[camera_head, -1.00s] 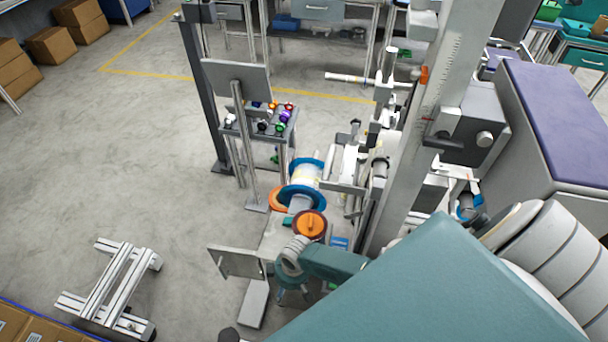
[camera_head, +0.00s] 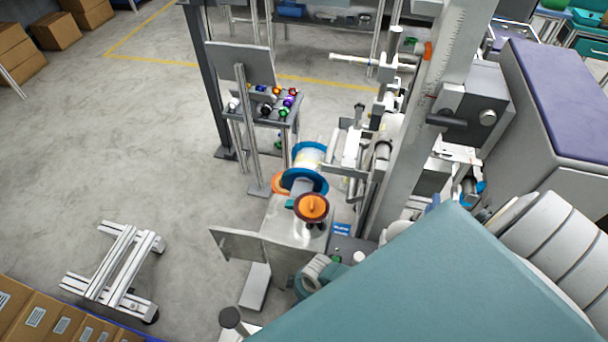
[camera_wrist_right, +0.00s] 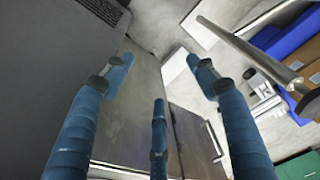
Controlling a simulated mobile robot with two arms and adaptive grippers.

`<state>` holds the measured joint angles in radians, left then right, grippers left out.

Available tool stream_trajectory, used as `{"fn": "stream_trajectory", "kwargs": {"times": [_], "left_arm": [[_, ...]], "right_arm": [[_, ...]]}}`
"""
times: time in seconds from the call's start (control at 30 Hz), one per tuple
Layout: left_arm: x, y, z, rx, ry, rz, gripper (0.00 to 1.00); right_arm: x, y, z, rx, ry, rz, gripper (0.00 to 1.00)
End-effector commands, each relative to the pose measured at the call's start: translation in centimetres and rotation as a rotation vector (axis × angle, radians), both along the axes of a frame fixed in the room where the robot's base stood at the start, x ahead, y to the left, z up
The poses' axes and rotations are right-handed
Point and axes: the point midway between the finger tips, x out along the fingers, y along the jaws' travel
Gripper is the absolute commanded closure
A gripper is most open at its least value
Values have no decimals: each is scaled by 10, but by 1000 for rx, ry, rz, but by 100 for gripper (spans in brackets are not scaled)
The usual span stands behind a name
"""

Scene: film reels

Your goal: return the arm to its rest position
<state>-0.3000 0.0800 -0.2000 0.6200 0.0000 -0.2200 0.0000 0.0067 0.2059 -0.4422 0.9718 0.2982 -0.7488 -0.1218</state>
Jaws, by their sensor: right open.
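My right arm (camera_head: 400,285) is a large teal link across the lower right of the head view. A grey ringed part of it shows beside the machine's front, and the hand itself is hidden there. In the right wrist view my right gripper (camera_wrist_right: 157,80) has its blue fingers spread apart with nothing between them. Past the fingers are grey panels and the floor. My left gripper is in neither view.
A grey upright column (camera_head: 425,130) stands close to my arm. A small shelf (camera_head: 265,118) holds several coloured items. Floor at left (camera_head: 120,150) is clear around an aluminium frame (camera_head: 112,265).

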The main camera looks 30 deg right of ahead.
Motion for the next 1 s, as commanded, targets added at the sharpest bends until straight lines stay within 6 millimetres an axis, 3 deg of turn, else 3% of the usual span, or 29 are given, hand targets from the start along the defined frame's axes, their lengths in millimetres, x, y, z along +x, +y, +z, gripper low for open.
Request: {"fn": "stream_trajectory", "kwargs": {"times": [0.37,0.47,0.7,0.8,0.87,1.0], "left_arm": [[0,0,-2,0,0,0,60],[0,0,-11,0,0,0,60],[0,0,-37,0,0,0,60],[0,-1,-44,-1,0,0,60],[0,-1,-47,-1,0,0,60],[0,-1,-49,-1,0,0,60]], "right_arm": [[-7,-2,-7,-3,3,-5,42],[-35,-10,-32,-13,13,-34,42],[-161,-32,-112,-51,35,-128,42],[-209,-35,-129,-57,44,-150,42],[-230,-36,-136,-60,48,-158,42],[-256,-36,-141,-60,52,-168,42]]}}
